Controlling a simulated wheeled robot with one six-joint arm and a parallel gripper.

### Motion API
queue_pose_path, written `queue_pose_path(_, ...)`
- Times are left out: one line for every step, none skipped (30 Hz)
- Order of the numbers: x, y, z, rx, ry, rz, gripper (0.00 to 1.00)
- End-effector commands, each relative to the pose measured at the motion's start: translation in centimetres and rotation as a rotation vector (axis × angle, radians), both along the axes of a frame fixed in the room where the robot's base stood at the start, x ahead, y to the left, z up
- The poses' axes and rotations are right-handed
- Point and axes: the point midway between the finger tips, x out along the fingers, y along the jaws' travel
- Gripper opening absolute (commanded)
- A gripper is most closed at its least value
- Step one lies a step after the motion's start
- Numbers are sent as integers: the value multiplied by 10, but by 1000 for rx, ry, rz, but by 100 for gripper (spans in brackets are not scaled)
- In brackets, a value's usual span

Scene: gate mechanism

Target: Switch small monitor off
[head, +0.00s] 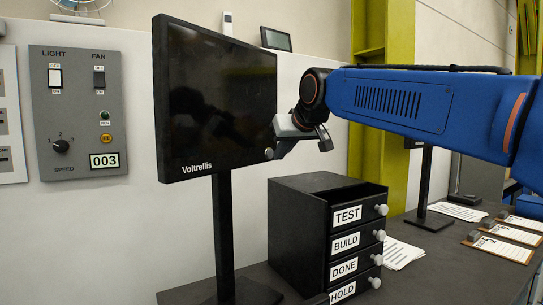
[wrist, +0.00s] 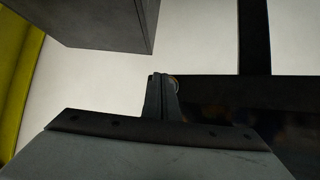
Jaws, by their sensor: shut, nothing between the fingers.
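A black monitor (head: 215,100) marked "Voltrellis" stands upright on a black post, its screen dark with dim reflections. A small round grey button (head: 269,153) sits at its lower right corner. My gripper (head: 277,152) is shut and empty, with its tips right at that corner beside the button. In the wrist view, the closed fingertips (wrist: 162,79) overlap the monitor's edge (wrist: 225,88), and a pale rim of the button shows just beside them. I cannot tell whether they touch. A second monitor on a stand (head: 424,185) is mostly hidden behind my arm.
A black drawer box (head: 295,225) with labelled drawers stands below my gripper; it also shows in the wrist view (wrist: 105,22). A grey light and fan panel (head: 80,115) is on the wall at left. Papers and clipboards (head: 500,250) lie on the dark table at right.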

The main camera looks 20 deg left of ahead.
Motion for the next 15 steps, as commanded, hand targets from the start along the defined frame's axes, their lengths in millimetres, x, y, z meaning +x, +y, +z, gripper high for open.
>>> queue_pose_path(0,0,0,0,0,0,0)
queue_pose_path(0,0,0,0,0,0,0)
queue_pose_path(0,-1,0,0,0,0,0)
queue_pose_path(-1,-2,0,0,0,0,0)
queue_pose_path(-1,-4,0,0,0,-1,0)
queue_pose_path(-2,-7,1,0,-1,-1,0)
queue_pose_path(-2,-9,1,0,-1,-1,0)
queue_pose_path(-3,-11,1,0,-2,-2,0)
queue_pose_path(-4,-15,1,-1,-1,-2,0)
queue_pose_path(-5,-17,1,0,0,-2,0)
queue_pose_path(-5,-19,0,0,0,-1,0)
queue_pose_path(-7,-22,0,0,0,-1,0)
queue_pose_path(-8,-24,0,0,0,-1,0)
queue_pose_path(-9,-27,1,1,0,-1,0)
queue_pose_path(-9,-29,1,1,-1,0,0)
